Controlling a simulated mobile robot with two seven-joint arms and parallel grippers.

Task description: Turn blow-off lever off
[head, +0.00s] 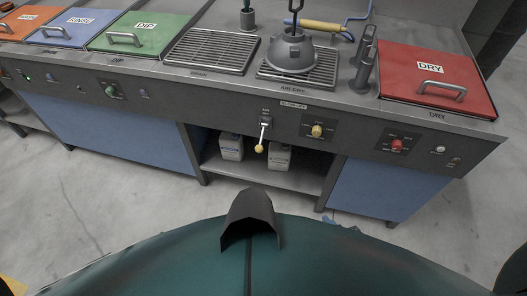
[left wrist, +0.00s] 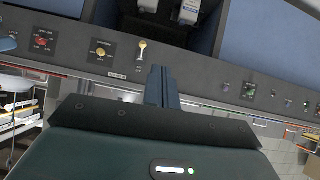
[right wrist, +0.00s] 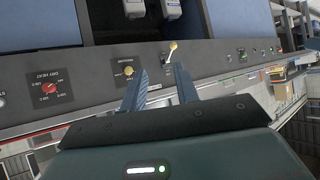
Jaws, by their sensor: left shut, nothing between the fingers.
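The blow-off lever (head: 263,134) is a pale metal handle with a yellow knob, on the dark front panel below the air-dry grate. It points down and out from its mount. It also shows in the left wrist view (left wrist: 141,50) and in the right wrist view (right wrist: 172,50). My left gripper (left wrist: 163,70) is shut and empty, its fingertips just beside the lever in the picture. My right gripper (right wrist: 162,69) is open and empty, its fingers apart with the lever seen beyond them. I cannot tell whether either touches the lever. Neither gripper shows in the head view.
A yellow dial (head: 317,131) and a red dial (head: 397,145) are right of the lever. White jugs (head: 279,156) stand on the open shelf below. A grey hood (head: 292,52) is on the grate, beside a red DRY lid (head: 436,80). The floor in front is clear.

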